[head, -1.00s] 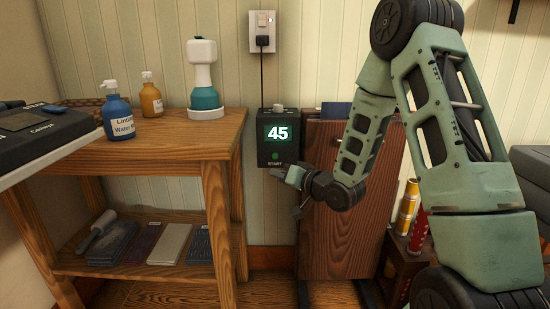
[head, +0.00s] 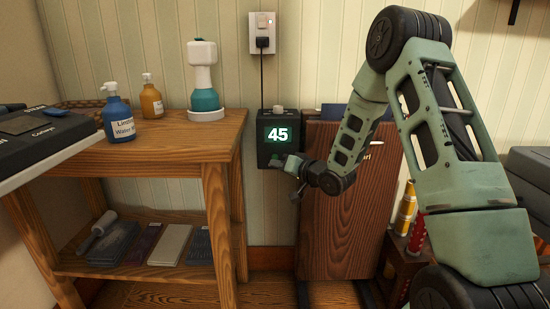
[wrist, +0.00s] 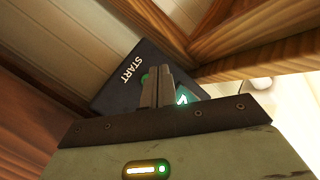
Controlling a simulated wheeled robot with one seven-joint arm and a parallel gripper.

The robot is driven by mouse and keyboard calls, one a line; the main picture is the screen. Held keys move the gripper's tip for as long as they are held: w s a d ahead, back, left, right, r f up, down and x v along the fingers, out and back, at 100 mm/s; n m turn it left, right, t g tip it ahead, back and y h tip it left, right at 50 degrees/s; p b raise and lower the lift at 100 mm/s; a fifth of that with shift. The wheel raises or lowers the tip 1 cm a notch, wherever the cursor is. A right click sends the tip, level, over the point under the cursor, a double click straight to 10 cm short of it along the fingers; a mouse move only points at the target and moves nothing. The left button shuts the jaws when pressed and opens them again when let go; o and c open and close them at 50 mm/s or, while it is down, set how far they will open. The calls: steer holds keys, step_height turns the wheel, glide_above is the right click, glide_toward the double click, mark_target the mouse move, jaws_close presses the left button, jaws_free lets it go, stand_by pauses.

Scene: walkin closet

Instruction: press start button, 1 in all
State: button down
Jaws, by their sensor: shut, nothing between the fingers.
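The black box (head: 274,117) hangs on the wall below the outlet and shows a lit "45". In the head view, my gripper (head: 284,162) is at the box's lower front and covers the START label and the button area. In the wrist view, the box's START face (wrist: 118,85) shows, and the green start button (wrist: 145,77) peeks out beside the left edge of my shut, empty fingers (wrist: 159,70). The fingertips overlap the button's edge in the picture. I cannot tell whether they touch it.
A wooden shelf table (head: 175,160) stands left of the box, holding a blue pump bottle (head: 117,117), an orange bottle (head: 151,100) and a teal-and-white device (head: 204,85). A wooden panel (head: 335,235) stands close on the right. A plug and cord (head: 262,45) run above the box.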

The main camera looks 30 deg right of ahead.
steer(key=shift+w+d, duration=0.45)
steer(key=shift+w, duration=0.2)
steer(key=shift+w, duration=0.1)
stand_by(1.6)
steer(key=shift+w+d+p, duration=0.25)
steer(key=shift+p, duration=0.05)
steer(key=shift+w+d, duration=0.2)
steer(key=shift+w, duration=0.1)
stand_by(0.8)
steer(key=shift+s+a+p, duration=0.3)
steer(key=shift+s+a, duration=0.15)
steer(key=shift+s, duration=0.2)
steer(key=shift+s, duration=0.1)
steer(key=shift+s+a, duration=0.7)
steer(key=shift+s, duration=0.3)
steer(key=shift+s+a, duration=0.7)
steer(key=shift+s, duration=0.3)
steer(key=shift+a, duration=0.1)
